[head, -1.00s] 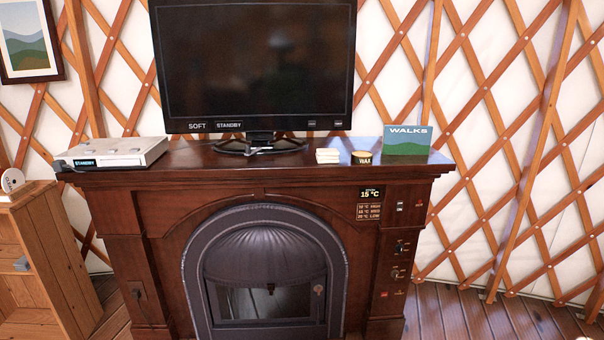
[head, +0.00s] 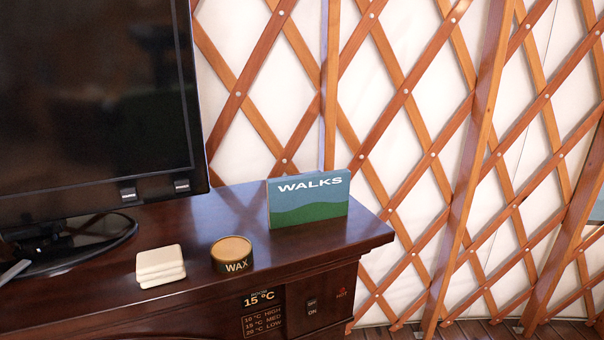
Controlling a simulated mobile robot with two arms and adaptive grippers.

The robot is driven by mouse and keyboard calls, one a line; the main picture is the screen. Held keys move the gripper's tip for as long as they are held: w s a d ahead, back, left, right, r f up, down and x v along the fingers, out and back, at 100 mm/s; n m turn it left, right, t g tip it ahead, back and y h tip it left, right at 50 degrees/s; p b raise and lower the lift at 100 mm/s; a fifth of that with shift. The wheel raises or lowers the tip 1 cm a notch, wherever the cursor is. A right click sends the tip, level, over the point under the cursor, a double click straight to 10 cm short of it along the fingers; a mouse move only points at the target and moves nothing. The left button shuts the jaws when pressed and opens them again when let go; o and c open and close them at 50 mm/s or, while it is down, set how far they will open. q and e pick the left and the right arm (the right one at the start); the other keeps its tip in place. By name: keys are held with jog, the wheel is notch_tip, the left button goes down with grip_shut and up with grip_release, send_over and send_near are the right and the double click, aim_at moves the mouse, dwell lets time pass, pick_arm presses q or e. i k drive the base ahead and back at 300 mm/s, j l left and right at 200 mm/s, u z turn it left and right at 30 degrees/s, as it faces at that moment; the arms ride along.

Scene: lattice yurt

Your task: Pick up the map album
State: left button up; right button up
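The map album is most likely the blue and green book marked "WALKS" (head: 308,200). It stands upright on the dark wooden mantel top (head: 232,204), near its right end in the head view. Its front cover faces me, and nothing touches it from the front. Neither of my grippers is in view.
A round tin marked "WAX" (head: 232,255) and a small stack of cream squares (head: 160,266) stand left of the book. A large dark television (head: 95,100) on a black base fills the left. The lattice wall (head: 430,150) rises behind. Mantel space before the book is clear.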

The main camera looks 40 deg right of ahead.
aim_at(296, 199)
jog(key=i+l+u, duration=0.1)
jog(key=l, duration=0.85)
jog(key=i+l+u, duration=0.1)
jog(key=l, duration=0.85)
jog(key=i+l+u, duration=0.1)
jog(key=l, duration=0.85)
